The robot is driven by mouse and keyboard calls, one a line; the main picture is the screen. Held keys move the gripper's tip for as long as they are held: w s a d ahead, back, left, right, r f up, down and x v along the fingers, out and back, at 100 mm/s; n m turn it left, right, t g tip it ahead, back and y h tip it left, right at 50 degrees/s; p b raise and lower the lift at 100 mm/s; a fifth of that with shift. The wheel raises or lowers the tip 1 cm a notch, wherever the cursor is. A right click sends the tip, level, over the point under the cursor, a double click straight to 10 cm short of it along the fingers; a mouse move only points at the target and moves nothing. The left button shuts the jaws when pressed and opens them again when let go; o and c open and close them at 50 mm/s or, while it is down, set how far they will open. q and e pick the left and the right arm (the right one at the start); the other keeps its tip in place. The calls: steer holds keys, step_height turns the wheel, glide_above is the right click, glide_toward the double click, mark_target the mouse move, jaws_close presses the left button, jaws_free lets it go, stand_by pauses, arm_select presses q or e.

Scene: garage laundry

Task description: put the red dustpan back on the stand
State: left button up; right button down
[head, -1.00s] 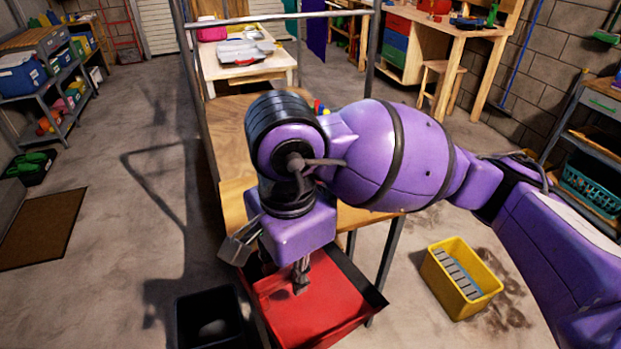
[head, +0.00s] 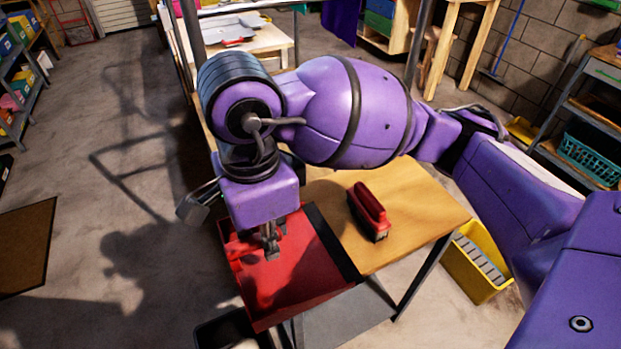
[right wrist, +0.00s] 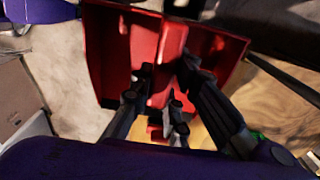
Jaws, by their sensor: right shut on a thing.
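The red dustpan (head: 305,268) has a dark lip along its right side. My right gripper (head: 271,243) is shut on its raised red middle part, which also shows between the fingers (right wrist: 165,90) in the right wrist view. The pan (right wrist: 215,45) fills the top of that view. In the head view the dustpan overlaps the near left part of a wood-topped stand (head: 415,200) with grey metal legs. I cannot tell whether it touches the top. My left gripper is not in view.
A red brush (head: 369,208) lies on the wooden top, right of the dustpan. A yellow bucket (head: 475,268) stands on the floor at the right. A dark bin (head: 225,335) is below the dustpan. Metal posts (head: 190,25) rise behind my arm.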

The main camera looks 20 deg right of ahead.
mark_target(307, 213)
steer(key=shift+w, duration=0.2)
steer(key=w+d+f, duration=0.1)
steer(key=d, duration=0.1)
steer(key=w+d+f, duration=0.1)
steer(key=w+d, duration=0.1)
steer(key=w+d+f, duration=0.2)
steer(key=d, duration=0.1)
steer(key=shift+w+d, duration=0.1)
steer(key=shift+w, duration=0.05)
steer(key=f, duration=0.1)
steer(key=w+d+f, duration=0.2)
steer(key=f, duration=0.1)
steer(key=shift+w+d+f+p, duration=0.1)
steer(key=shift+w+d+p, duration=0.1)
steer(key=shift+p, duration=0.1)
steer(key=shift+w+d+f, duration=0.35)
steer(key=shift+d+f, duration=0.05)
steer(key=shift+f, duration=0.25)
step_height(307, 213, down, 4)
steer(key=shift+w+d+r, duration=0.15)
steer(key=shift+r, duration=0.1)
steer(key=shift+f, duration=0.1)
